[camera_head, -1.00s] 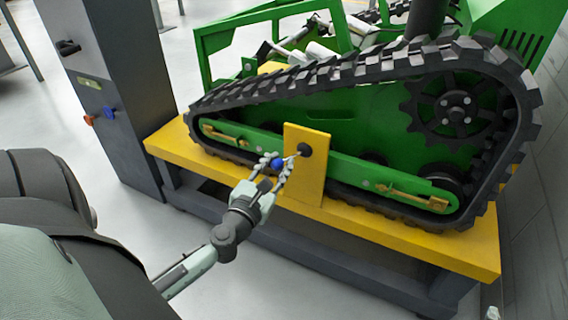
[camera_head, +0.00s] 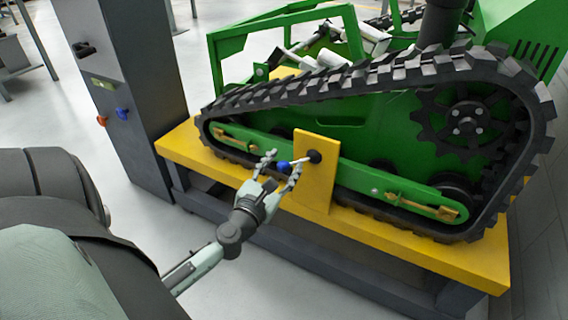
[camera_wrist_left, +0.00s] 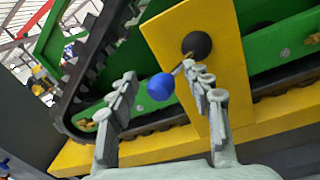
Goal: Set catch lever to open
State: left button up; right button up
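The catch lever is a short rod with a blue ball knob (camera_head: 283,167) on a dark round pivot (camera_head: 315,157). The pivot sits on an upright yellow plate (camera_head: 316,185) in front of the green tracked carrier. The rod points left from the pivot in the head view. My left gripper (camera_head: 283,162) is open, its fingers on either side of the knob. In the left wrist view the blue knob (camera_wrist_left: 161,87) lies between the spread fingers (camera_wrist_left: 165,90), nearer the right one, which overlaps the rod. Contact cannot be told. My right gripper is not in view.
The green carrier with its black track (camera_head: 370,75) stands on a yellow platform (camera_head: 420,250) with a dark base. A grey cabinet (camera_head: 125,90) with an orange and a blue knob stands at left. Open floor lies in front.

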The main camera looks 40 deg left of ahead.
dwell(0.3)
pick_arm(q)
jog(key=v, duration=1.2)
